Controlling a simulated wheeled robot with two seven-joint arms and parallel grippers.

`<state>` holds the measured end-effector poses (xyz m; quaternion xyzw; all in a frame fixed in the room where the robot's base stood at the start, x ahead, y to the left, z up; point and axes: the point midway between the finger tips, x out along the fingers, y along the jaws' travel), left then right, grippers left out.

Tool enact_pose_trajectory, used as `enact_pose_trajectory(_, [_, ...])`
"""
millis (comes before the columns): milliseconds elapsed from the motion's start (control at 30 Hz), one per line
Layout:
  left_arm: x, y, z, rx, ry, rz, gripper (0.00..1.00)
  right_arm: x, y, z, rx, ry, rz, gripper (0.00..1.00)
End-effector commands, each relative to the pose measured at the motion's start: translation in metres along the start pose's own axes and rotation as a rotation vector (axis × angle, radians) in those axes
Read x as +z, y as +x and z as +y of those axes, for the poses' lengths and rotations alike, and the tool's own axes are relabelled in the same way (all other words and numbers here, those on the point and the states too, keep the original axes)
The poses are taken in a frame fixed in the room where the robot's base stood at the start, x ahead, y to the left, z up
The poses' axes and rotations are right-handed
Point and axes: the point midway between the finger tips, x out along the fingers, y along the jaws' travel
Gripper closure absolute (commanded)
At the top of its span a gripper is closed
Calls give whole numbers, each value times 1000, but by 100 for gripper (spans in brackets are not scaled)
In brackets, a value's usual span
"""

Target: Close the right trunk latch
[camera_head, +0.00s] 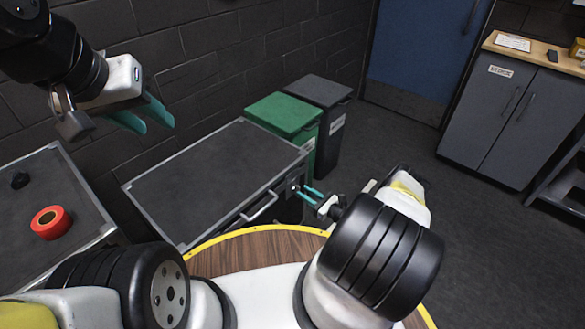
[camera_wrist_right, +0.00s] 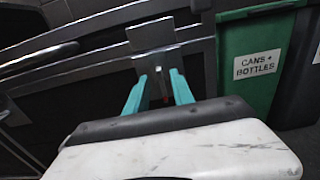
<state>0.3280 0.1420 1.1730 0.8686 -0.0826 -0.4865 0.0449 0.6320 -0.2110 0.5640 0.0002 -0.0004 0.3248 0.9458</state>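The trunk (camera_head: 215,170) is a dark case with a pale metal rim and a flat lid that looks down. The right trunk latch (camera_head: 292,187) is a small metal piece at the right end of its front. In the right wrist view, the latch's grey plate (camera_wrist_right: 151,34) stands just beyond my fingertips; I cannot tell whether it is fastened. My right gripper (camera_head: 313,194) is at the latch, its teal fingers apart; these also show in the wrist view (camera_wrist_right: 159,84). Contact is unclear. My left gripper (camera_head: 143,114) hangs open and empty, left of the trunk.
A trunk handle (camera_head: 262,207) is left of the latch. A green bin (camera_head: 285,115) and a dark bin (camera_head: 322,92) stand close behind the trunk's right end. A round wooden table (camera_head: 240,255) is in front. A red roll (camera_head: 51,222) lies on the left surface. Floor at right is clear.

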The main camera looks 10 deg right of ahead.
Motion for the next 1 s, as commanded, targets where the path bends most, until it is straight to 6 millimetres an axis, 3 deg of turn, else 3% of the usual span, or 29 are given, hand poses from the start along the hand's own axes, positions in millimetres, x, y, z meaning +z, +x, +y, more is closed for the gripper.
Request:
enact_pose_trajectory(200, [0, 0, 0, 0, 0, 0, 64, -1, 24, 1, 2, 0, 2, 71])
enact_pose_trajectory(500, [0, 0, 0, 0, 0, 0, 64, 0, 27, 0, 1, 0, 1, 71])
enact_pose_trajectory(533, [0, 0, 0, 0, 0, 0, 64, 0, 27, 0, 1, 0, 1, 73])
enact_pose_trajectory(667, [0, 0, 0, 0, 0, 0, 64, 0, 27, 0, 1, 0, 1, 98])
enact_pose_trajectory(1000, [0, 0, 0, 0, 0, 0, 64, -1, 27, 0, 0, -4, 5, 100])
